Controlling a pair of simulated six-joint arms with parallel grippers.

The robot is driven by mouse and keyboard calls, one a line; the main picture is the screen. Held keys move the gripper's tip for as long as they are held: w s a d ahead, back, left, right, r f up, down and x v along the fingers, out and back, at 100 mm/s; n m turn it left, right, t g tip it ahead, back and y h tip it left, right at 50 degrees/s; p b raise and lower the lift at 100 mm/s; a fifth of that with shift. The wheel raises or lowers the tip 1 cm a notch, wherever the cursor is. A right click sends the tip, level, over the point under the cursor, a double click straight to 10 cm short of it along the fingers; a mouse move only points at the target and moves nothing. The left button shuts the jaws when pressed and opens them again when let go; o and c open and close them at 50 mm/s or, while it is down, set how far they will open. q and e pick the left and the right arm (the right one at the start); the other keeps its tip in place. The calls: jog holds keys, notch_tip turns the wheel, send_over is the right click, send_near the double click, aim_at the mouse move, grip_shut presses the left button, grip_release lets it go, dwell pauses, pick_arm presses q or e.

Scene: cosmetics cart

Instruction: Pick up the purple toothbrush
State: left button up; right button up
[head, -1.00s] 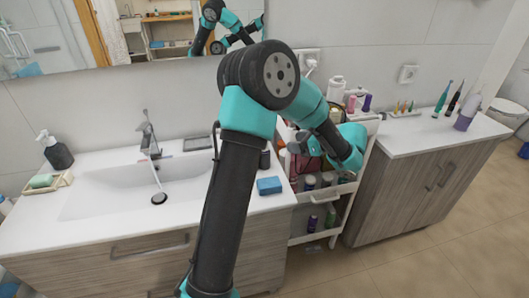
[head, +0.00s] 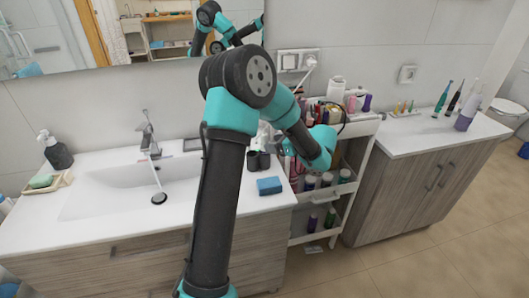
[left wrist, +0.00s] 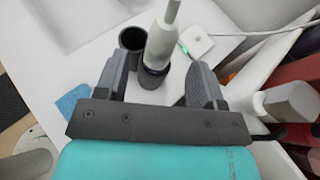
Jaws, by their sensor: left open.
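In the left wrist view, my left gripper (left wrist: 161,62) is open. A slim white upright object like an electric toothbrush (left wrist: 163,38), with a dark purplish band at its base, stands between its fingers. I see gaps on both sides, so the fingers appear not to touch it. Its lower end is in or just above a dark cup (left wrist: 152,80). In the head view, the gripper's fingers are mostly hidden by my arm near the two dark cups (head: 258,161). A pale purple toothbrush (head: 468,108) also stands on the right counter. My right gripper is not seen.
An empty dark cup (left wrist: 132,39) stands beside the gripper. A white charger with a green light (left wrist: 198,42) and a cable lie behind. A blue sponge (head: 269,185) sits on the sink counter. The crowded white cart (head: 345,188) is at right.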

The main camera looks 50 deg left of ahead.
pick_arm(q)
jog(key=x, duration=0.5)
jog(key=shift+f, duration=0.2)
jog(key=c, duration=1)
